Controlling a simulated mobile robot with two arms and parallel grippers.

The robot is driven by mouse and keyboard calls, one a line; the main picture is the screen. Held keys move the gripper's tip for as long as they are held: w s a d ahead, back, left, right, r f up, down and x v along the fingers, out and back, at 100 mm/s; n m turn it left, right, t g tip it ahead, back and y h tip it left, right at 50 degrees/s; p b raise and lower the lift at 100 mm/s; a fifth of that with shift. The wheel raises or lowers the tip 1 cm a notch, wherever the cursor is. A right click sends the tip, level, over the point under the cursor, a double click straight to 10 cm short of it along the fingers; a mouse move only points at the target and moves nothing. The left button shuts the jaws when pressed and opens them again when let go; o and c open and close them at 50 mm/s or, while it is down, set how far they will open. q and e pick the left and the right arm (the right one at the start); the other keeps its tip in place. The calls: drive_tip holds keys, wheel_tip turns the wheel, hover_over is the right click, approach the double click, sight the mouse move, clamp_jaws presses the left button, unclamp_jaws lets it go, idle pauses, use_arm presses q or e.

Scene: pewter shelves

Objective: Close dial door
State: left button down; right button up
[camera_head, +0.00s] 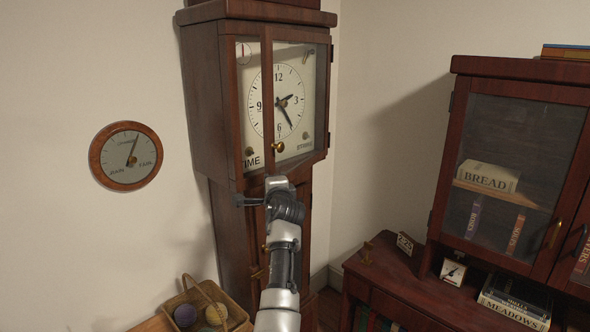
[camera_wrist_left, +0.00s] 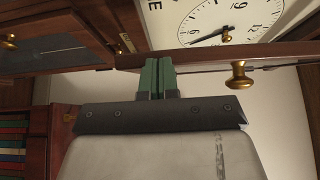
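The clock's dial door (camera_head: 267,95) is glazed, with a dark wooden frame and hinges on its right side. It stands ajar, its left stile crossing in front of the white dial (camera_head: 284,102). A brass knob (camera_head: 278,147) sits low on that stile; it also shows in the left wrist view (camera_wrist_left: 239,76). My left arm reaches up from below, its hand just under the door's lower left corner. In the left wrist view, my left gripper (camera_wrist_left: 158,78) has its green fingers together, at the door's lower edge beside the knob; contact is unclear. My right gripper is out of view.
A round wall gauge (camera_head: 126,156) hangs left of the clock. A wicker basket (camera_head: 205,290) with balls stands below it. Bare wall separates clock and cabinet.

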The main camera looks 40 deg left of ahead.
use_arm(q)
drive_tip(key=a, duration=1.1)
drive_tip(key=shift+s+f, duration=0.15)
drive_tip(key=shift+s, duration=0.1)
drive_tip(key=shift+d+r, duration=0.1)
drive_tip(key=shift+r, duration=0.2)
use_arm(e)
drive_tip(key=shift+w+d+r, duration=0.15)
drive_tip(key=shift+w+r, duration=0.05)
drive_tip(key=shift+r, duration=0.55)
